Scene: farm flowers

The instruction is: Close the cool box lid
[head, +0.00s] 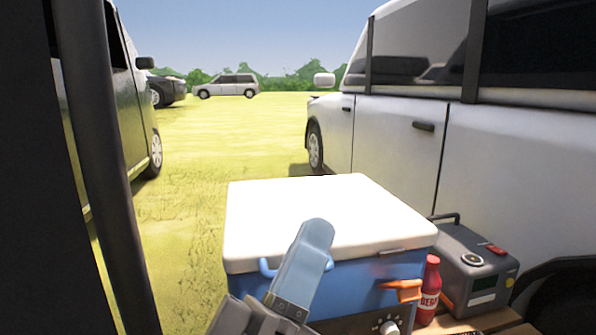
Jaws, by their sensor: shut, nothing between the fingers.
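The cool box (357,286) is blue and stands in the lower middle of the head view. Its white lid (310,197) lies flat across the top, and I see no clear gap under its near edge. An orange latch (402,287) sits on the right part of the box's near side, with a dial below it. A blue handle shows at the left of that side. My gripper (316,232) is shut and empty, in front of the near side, its tip overlapping the lid's near edge in the picture. I cannot tell whether it touches the lid.
A red bottle (430,285) and a grey power unit (475,262) stand right of the box on a wooden surface (475,322). A white vehicle (440,150) is close on the right, a dark one (120,110) on the left. Open grass (225,135) lies between them.

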